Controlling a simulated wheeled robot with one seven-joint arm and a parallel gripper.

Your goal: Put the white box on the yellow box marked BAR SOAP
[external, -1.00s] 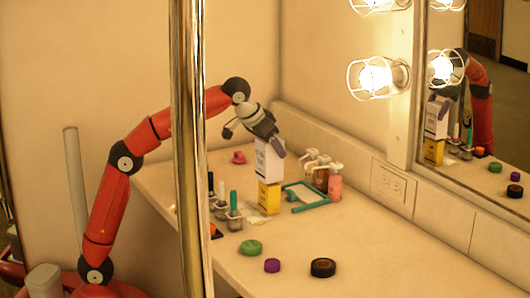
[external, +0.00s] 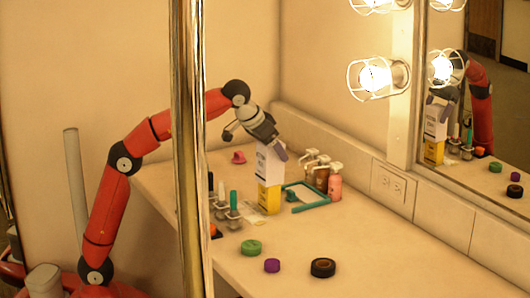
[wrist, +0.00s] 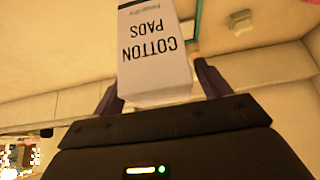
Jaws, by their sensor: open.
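The white box (external: 269,163), printed COTTON PADS, stands upright on top of the yellow box (external: 269,198). The two look to be touching, with the white box above. In the wrist view the white box (wrist: 153,60) lies between the spread fingers of my gripper (wrist: 158,88). My gripper is open around its upper end. The yellow box is hidden from the wrist view. In the external view my gripper (external: 267,145) is at the top of the white box. The mirror repeats the stack.
Pump bottles (external: 322,175) and a teal frame (external: 308,200) stand close to the right of the boxes. Brush holders (external: 233,212) are at the left. A green lid (external: 251,247), a purple lid (external: 272,265) and a black roll (external: 322,267) lie in front.

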